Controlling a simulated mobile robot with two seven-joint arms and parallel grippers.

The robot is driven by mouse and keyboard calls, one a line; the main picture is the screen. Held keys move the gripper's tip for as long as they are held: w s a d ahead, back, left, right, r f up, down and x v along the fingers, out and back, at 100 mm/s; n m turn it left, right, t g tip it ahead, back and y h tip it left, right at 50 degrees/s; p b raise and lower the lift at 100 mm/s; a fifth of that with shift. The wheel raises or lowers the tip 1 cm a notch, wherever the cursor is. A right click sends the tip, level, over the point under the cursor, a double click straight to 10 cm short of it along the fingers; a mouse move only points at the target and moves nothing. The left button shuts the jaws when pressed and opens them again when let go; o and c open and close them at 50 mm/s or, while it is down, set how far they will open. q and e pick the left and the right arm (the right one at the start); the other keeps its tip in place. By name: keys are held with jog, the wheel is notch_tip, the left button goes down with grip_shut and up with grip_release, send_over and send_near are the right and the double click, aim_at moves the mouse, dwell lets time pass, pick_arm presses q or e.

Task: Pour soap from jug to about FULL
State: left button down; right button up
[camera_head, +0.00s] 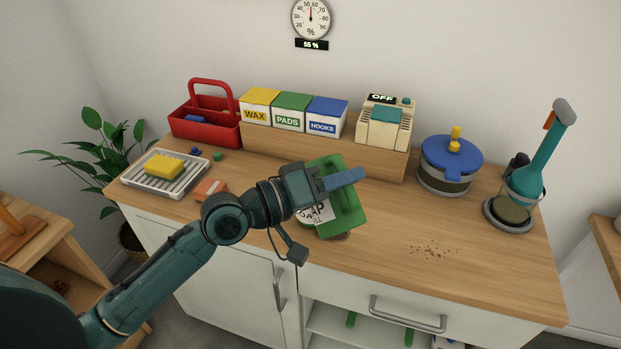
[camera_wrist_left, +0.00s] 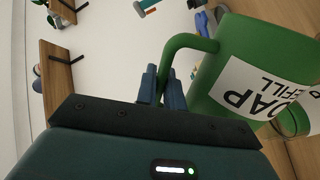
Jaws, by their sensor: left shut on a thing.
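The green soap jug (camera_head: 347,207), with a white label reading SOAP REFILL, is tilted above the middle of the counter. A small brown edge (camera_head: 338,237) shows under the jug. No FULL mark or flowing soap is visible.
A wooden riser (camera_head: 285,143) carries WAX, PADS and HOOKS boxes and a beige machine (camera_head: 385,125). A blue-lidded pot (camera_head: 450,160) and a teal-necked vessel (camera_head: 535,170) stand right. A rack with a yellow sponge (camera_head: 165,167) is left. Brown crumbs (camera_head: 432,250) lie front right.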

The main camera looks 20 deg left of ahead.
aim_at(339, 159)
pick_arm(q)
jog(key=shift+w+a+r+n+p, duration=0.2)
jog(key=shift+w+r+n+p, duration=0.05)
jog(key=shift+r+n+p, duration=0.35)
pick_arm(e)
jog(key=shift+s+d+r, duration=0.1)
jog(key=shift+d+r, duration=0.1)
jog(key=shift+r, duration=0.05)
pick_arm(q)
jog(key=shift+w+a+r+p, duration=0.1)
jog(key=shift+r+p, duration=0.1)
jog(key=shift+p, duration=0.15)
pick_arm(e)
jog(key=shift+d+f, duration=0.1)
jog(key=shift+d, duration=0.05)
pick_arm(q)
jog(key=shift+w+a+r+n, duration=0.1)
jog(key=shift+r+n, duration=0.05)
jog(key=shift+n, duration=0.35)
pick_arm(e)
jog(key=shift+r+h, duration=0.2)
jog(key=shift+h, duration=0.1)
pick_arm(q)
jog(key=shift+w+a+r+n+p, duration=0.25)
jog(key=shift+r+n+p, duration=0.15)
jog(key=shift+p, duration=0.25)
pick_arm(e)
jog(key=shift+s+d+g, duration=0.1)
jog(key=shift+s+g, duration=0.1)
jog(key=shift+g, duration=0.1)
